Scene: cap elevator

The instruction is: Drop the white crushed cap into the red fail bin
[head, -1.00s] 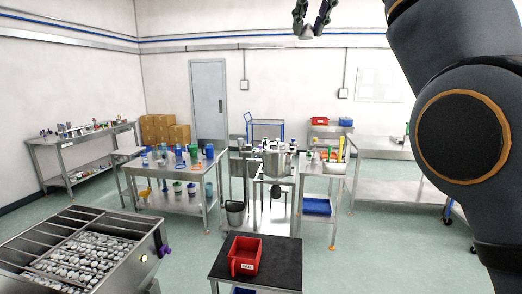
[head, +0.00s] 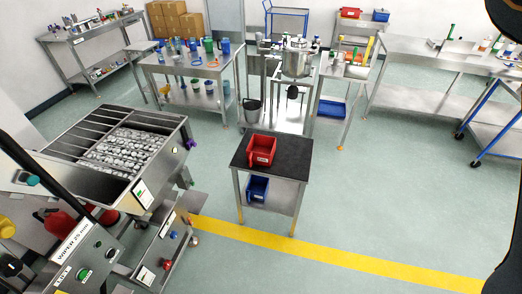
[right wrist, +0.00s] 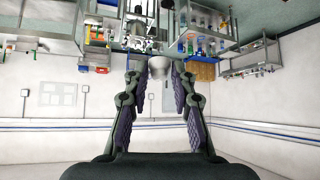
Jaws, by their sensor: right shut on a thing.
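The red bin (head: 262,148), with a white label on its front, stands on the black top of a small table (head: 300,153) in the middle of the head view. In the right wrist view, which is upside down, my right gripper (right wrist: 159,78) is shut on a small white cap (right wrist: 160,66) between its fingertips. Whether the cap is crushed is too small to tell. The gripper is held up in the air, away from the bin. My left gripper is out of view.
A blue bin (head: 258,188) sits on the shelf below the red bin. A metal machine with a tray of caps (head: 126,150) stands at the left. Benches with bottles and a steel pot (head: 297,62) stand behind. The floor to the right of the small table is clear.

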